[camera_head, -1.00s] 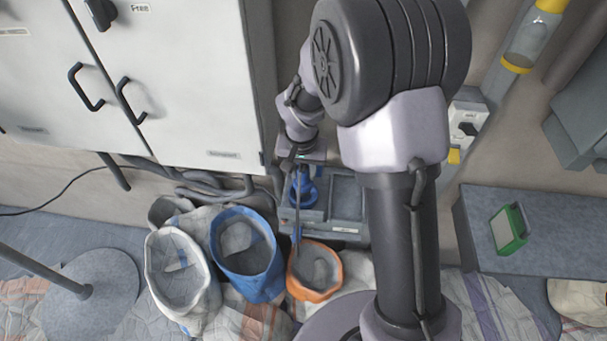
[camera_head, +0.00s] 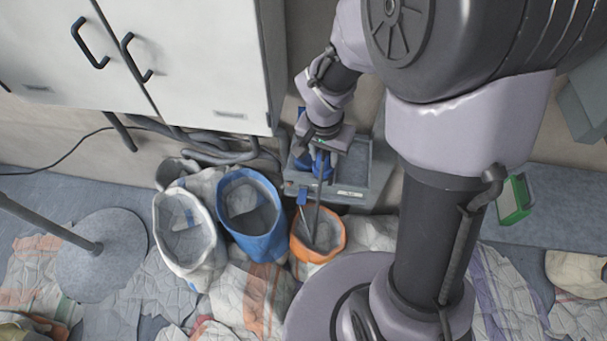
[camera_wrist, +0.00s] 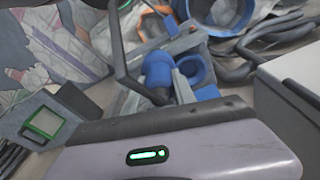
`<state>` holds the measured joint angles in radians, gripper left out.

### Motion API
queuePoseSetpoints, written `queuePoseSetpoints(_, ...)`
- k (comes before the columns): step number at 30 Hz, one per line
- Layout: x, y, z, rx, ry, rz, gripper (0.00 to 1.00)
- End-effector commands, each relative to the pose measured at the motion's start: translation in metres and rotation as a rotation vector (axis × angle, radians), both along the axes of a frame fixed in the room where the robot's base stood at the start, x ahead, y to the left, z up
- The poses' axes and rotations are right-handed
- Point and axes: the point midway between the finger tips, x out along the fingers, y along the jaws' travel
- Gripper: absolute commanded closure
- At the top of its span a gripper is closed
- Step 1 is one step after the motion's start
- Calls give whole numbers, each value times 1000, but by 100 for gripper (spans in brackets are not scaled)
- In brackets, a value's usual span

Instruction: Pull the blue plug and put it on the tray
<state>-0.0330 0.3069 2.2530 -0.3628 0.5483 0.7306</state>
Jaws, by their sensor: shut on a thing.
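My gripper (camera_head: 322,150) points down and is shut on the blue plug (camera_head: 322,167), a short cylinder. In the wrist view the plug (camera_wrist: 158,70) shows below the jaws, partly hidden by a dark finger. A round blue socket (camera_wrist: 193,70) is just beside it, apart from the plug, and also shows in the head view (camera_head: 303,161), largely hidden by the gripper. The grey tray (camera_head: 352,192) lies to the right of the socket, with a shallow bare floor. The plug hangs near the tray's left side; its height above it is hard to judge.
An orange-rimmed bucket (camera_head: 336,246) with a dark rod leaning in it stands in front. A blue bag (camera_head: 262,240) and a white bag (camera_head: 184,256) stand to its left. A white cabinet (camera_head: 200,70) hangs behind left. A green-framed device (camera_head: 514,198) is at the right.

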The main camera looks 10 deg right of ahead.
Motion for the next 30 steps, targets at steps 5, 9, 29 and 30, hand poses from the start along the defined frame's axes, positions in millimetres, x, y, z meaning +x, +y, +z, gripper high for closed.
queuePoseSetpoints(5, 26, -68, 10, 2, -1, -183, 100)
queuePoseSetpoints(9, 33, -97, 16, 5, -1, -256, 100)
queuePoseSetpoints(29, 34, -104, -27, 7, 1, -273, 100)
queuePoseSetpoints(30, 34, -104, -30, 7, 1, -273, 100)
